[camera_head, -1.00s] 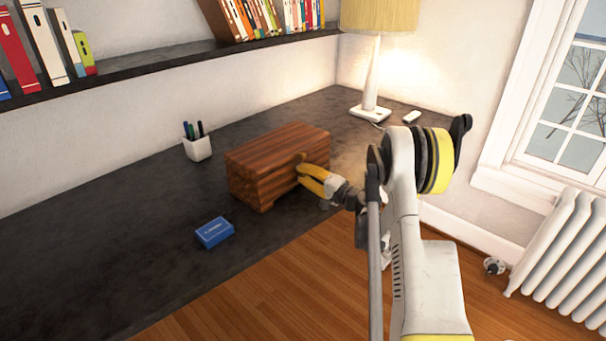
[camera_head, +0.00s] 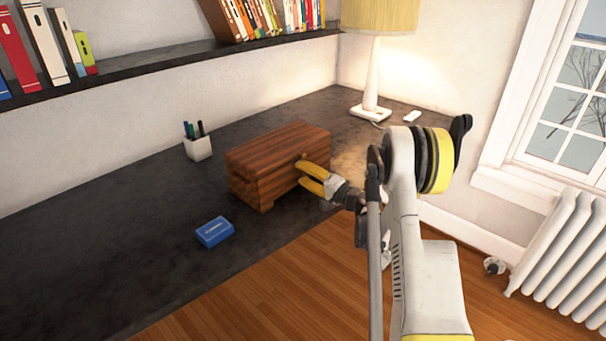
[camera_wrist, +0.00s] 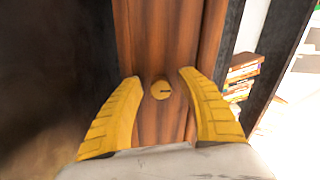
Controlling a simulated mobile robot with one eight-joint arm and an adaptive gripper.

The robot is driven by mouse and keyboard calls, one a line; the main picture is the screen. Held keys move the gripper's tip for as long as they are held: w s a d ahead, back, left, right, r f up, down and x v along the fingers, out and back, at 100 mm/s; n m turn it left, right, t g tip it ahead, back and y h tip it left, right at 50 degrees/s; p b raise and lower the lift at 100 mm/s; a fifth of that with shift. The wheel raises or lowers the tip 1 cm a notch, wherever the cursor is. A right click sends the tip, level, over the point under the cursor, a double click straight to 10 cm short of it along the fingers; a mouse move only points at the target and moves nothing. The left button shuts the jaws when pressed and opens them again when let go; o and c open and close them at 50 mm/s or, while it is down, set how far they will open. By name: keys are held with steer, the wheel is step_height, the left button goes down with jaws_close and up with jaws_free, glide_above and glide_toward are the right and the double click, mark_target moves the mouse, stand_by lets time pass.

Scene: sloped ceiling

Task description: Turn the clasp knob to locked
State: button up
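A brown wooden box (camera_head: 262,160) stands closed on the dark desk. Its round brass-coloured clasp knob (camera_wrist: 161,90) is on the front face, with a short dark mark on it pointing right in the wrist view. In the head view the knob (camera_head: 302,156) shows small at the box's front. My gripper (camera_head: 304,173) is at that front face, coming from the right. In the wrist view my gripper (camera_wrist: 160,78) has its two yellow fingers apart, one on each side of the knob, with a visible gap to it on both sides. Nothing is held.
A blue small box (camera_head: 215,232) lies on the desk (camera_head: 120,240) in front of the wooden box. A white pen cup (camera_head: 198,148) stands behind it, to the left. A lamp (camera_head: 372,90) stands at the back right. The desk's left part is clear.

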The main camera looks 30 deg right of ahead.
steer(key=v, duration=1.2)
steer(key=shift+r, duration=0.1)
steer(key=s+a+r+n+g, duration=0.25)
steer(key=a+r+g, duration=0.2)
steer(key=a, duration=0.55)
steer(key=s+a+r+n+g, duration=0.25)
steer(key=a+r, duration=0.25)
steer(key=a, duration=0.4)
steer(key=s+a+n+g+h, duration=0.1)
steer(key=s+a+n+h, duration=0.2)
steer(key=s, duration=0.8)
steer(key=s+a+n+g+h, duration=0.1)
steer(key=s+a+n+h, duration=0.2)
steer(key=s, duration=0.8)
steer(key=shift+s+a+r+n+g, duration=0.2)
steer(key=shift+s+r+n+g, duration=0.15)
steer(key=shift+r+g, duration=0.1)
